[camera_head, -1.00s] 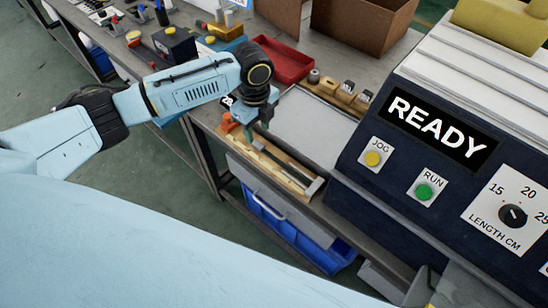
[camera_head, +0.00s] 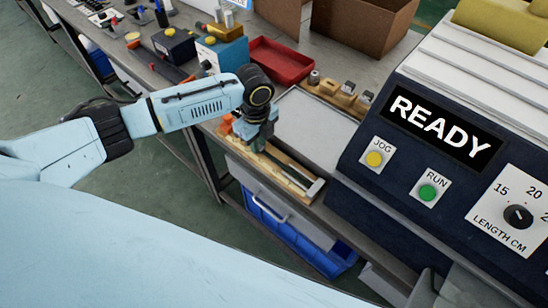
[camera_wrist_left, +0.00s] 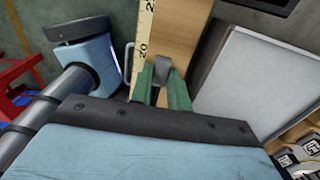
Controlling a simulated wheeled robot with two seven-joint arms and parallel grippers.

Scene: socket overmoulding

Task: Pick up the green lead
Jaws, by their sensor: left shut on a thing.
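My left gripper (camera_head: 257,143) is down at the far end of a wooden ruler board (camera_head: 290,172) on the bench's front edge. In the left wrist view its two green fingers (camera_wrist_left: 163,88) are shut on a small grey piece (camera_wrist_left: 162,69) over the board, beside the scale near the 20 mark. I cannot tell whether this piece is part of the green lead. No green lead shows clearly apart from the green fingers; the hand hides part of the board. My right gripper is not in view.
A dark blue machine (camera_head: 360,195) showing READY stands to the right. A grey plate (camera_head: 313,130) lies beside the board. A red tray (camera_head: 285,62), a cardboard box (camera_head: 362,25) and small blocks lie behind. A blue bin (camera_head: 290,237) sits below the bench.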

